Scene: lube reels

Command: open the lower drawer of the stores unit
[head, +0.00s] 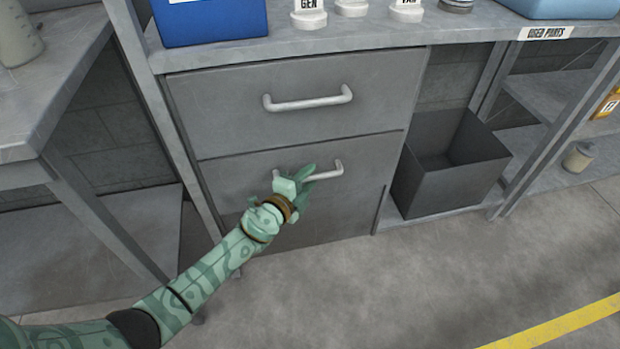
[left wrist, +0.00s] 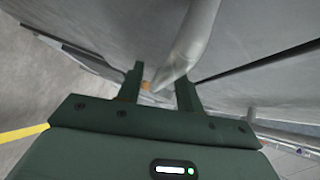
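The stores unit is a grey cabinet with an upper drawer (head: 290,125) and a lower drawer (head: 362,200), each with a pale bar handle. The lower drawer looks closed, its front about flush with the upper one. My left gripper (head: 308,176) is at the left part of the lower drawer's handle (head: 328,174) and hides some of it. In the left wrist view, the handle (left wrist: 188,45) passes between the two fingers of my left gripper (left wrist: 160,88). The fingers are apart, with a gap beside the left finger. My right gripper is not in view.
A dark open bin (head: 445,180) stands on the low shelf right of the drawers. A blue box (head: 210,22) and several white labelled pieces stand on the worktop above. A table leg (head: 105,220) stands to the left. The floor (head: 400,285) in front is clear.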

